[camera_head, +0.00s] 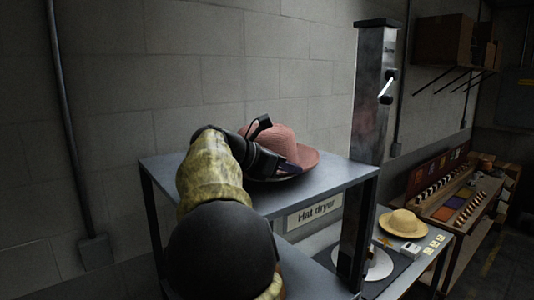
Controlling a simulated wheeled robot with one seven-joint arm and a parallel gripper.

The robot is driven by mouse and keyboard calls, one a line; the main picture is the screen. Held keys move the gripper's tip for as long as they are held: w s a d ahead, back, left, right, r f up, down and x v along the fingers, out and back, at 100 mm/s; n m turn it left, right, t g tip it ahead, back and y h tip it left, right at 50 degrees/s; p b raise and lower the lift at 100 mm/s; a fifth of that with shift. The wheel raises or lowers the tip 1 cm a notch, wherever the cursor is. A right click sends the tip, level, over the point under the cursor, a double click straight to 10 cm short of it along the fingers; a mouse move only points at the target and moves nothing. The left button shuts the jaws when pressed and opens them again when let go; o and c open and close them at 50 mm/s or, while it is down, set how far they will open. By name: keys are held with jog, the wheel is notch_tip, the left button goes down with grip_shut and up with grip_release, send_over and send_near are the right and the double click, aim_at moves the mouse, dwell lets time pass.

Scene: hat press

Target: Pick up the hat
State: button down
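A pink-red hat (270,140) with a wide brim sits on the grey top shelf (337,180) of a stand with a "Hat dryer" label. My arm reaches up from the bottom of the picture and over the shelf to the hat. My gripper (287,171) is at the hat's near left side, in front of the crown and over the brim. The fingers are dark and small in the picture, so I cannot tell whether they are open or touch the hat. My arm hides the hat's left part.
A tall grey column with a crank (385,92) stands right of the shelf. A straw-coloured hat (402,223) lies on a lower table at right. A block wall (190,90) is close behind the shelf. Boxes (443,40) sit on a wall shelf at the upper right.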

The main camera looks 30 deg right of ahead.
jog(key=shift+r, duration=0.1)
dwell(0.3)
jog(key=shift+w+r, duration=0.1)
jog(key=shift+r, duration=0.55)
notch_tip(320, 180, up, 16)
jog(key=p, duration=0.3)
jog(key=shift+r+p, duration=0.25)
jog(key=shift+p, duration=0.15)
